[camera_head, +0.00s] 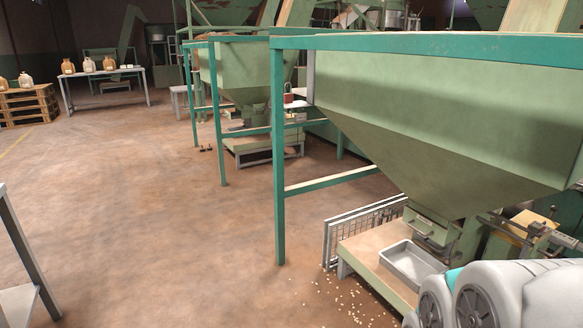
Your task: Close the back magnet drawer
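A small green drawer front (431,232) with a handle sits in the throat under the near green hopper (440,130). I cannot tell whether it is fully shut. A second green hopper (235,75) stands farther back, and its throat (254,115) is too small to show any drawer clearly. My white and grey arm fills the lower right corner. Dark grey metal parts (522,232) just above it, right of the near throat, may be my gripper. Their finger opening cannot be made out, and I see nothing clearly held.
A teal frame post (279,160) and rail stand around the near hopper. A grey tray (411,262) lies on a low platform below it, beside a wire grille (350,238). Nuts are scattered on the floor. Open floor lies to the left.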

